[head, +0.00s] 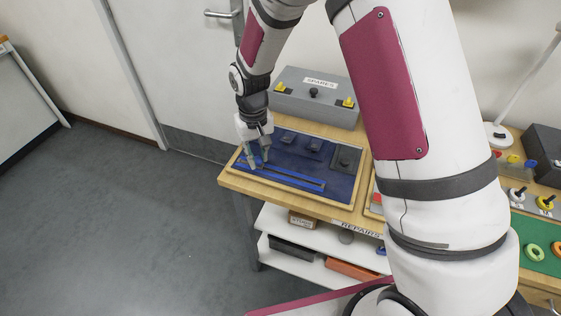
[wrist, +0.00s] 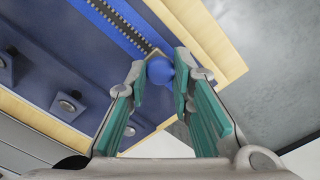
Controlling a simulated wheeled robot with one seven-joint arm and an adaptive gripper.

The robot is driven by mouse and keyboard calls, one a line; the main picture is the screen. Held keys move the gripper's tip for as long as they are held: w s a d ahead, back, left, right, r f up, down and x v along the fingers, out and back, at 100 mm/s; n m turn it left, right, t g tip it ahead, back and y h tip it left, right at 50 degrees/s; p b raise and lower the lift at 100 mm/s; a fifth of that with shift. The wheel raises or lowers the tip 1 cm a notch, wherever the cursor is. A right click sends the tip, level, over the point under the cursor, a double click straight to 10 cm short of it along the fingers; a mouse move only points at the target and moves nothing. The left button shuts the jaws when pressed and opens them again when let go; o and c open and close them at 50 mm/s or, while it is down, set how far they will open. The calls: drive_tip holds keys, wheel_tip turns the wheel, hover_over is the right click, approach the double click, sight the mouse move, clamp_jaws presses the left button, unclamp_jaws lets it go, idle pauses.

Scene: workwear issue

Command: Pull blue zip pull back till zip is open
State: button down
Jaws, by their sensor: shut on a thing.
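The blue zip (head: 296,181) lies along the front of a dark blue panel (head: 325,169) in a pale wooden frame. In the wrist view its toothed strip (wrist: 118,31) runs between bright blue bands up to the fingertips. The round blue zip pull (wrist: 161,70) sits between my fingertips. My gripper (head: 257,164) is over the left end of the zip in the head view, and in the wrist view my gripper (wrist: 165,72) is shut on the pull. The fingers hide the pull in the head view. I cannot tell how far the teeth are parted.
Dark fasteners (head: 314,146) and a dark square plate (head: 346,159) are on the panel behind the zip. A grey box (head: 314,95) marked SPARES stands behind the panel. The panel's left edge is near my gripper, with open floor (head: 150,215) beyond the bench.

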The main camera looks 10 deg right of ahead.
sight(245, 162)
drive_tip(key=shift+w+a+b, duration=0.35)
drive_tip(key=shift+w+a, duration=0.2)
drive_tip(key=shift+a, duration=0.3)
drive_tip(key=shift+w+a+b, duration=0.3)
drive_tip(key=shift+w+a, duration=0.25)
drive_tip(key=shift+a, duration=0.3)
drive_tip(key=shift+r, duration=0.1)
drive_tip(key=c, duration=1.4)
unclamp_jaws()
drive_tip(key=shift+a, duration=0.1)
drive_tip(key=shift+o, duration=0.2)
drive_tip(key=shift+r, duration=0.15)
wheel_tip(245, 162, up, 12)
drive_tip(key=shift+f, duration=0.2)
